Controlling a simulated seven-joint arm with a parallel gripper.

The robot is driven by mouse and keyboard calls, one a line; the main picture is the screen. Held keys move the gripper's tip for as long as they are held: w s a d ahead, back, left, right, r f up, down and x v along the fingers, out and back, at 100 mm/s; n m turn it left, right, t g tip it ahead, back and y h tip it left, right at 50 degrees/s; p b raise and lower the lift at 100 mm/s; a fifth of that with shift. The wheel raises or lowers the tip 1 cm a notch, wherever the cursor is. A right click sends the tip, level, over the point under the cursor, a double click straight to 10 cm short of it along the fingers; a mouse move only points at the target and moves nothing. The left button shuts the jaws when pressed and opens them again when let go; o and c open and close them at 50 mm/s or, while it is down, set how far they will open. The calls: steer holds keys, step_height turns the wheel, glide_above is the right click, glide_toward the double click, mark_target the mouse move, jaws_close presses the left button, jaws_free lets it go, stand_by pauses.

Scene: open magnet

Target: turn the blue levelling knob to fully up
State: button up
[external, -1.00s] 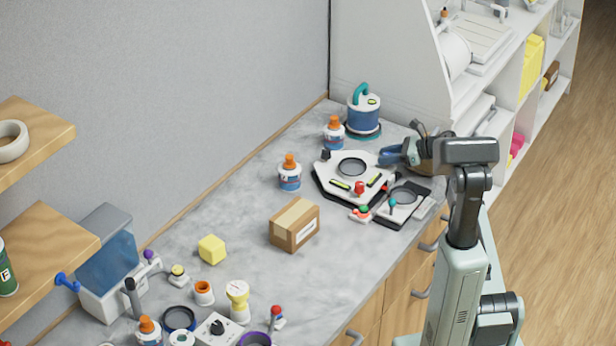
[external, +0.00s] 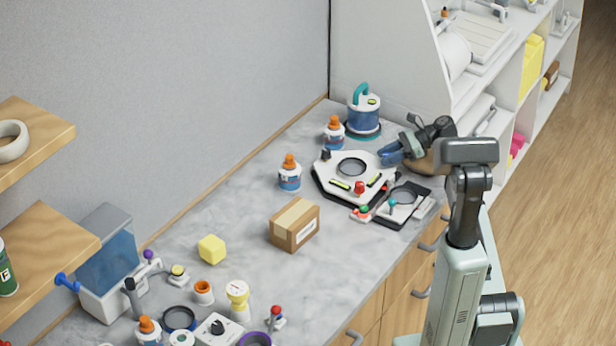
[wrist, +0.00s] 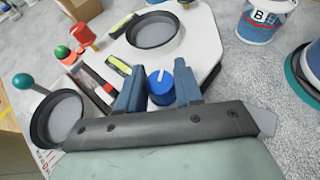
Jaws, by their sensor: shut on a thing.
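The blue levelling knob (wrist: 158,84) stands at the near corner of a white angular plate (wrist: 195,30) in the wrist view. A white pointer mark shows on its top. My gripper (wrist: 159,78) is shut on the knob, with one blue-grey finger on each side of it. In the external view my gripper (external: 390,157) is at the plate's right rear corner, and its fingers hide the knob. The white plate also shows there (external: 328,172), with a dark ring and yellow-green level vials on it.
A bottle (external: 334,133) and a blue canister (external: 363,115) stand behind. A cardboard box (external: 294,224) is in front.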

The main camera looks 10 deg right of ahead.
steer(key=o, duration=1)
steer(key=shift+c, duration=0.2)
steer(key=shift+r, duration=0.1)
step_height(320, 180, up, 10)
steer(key=shift+f, duration=0.1)
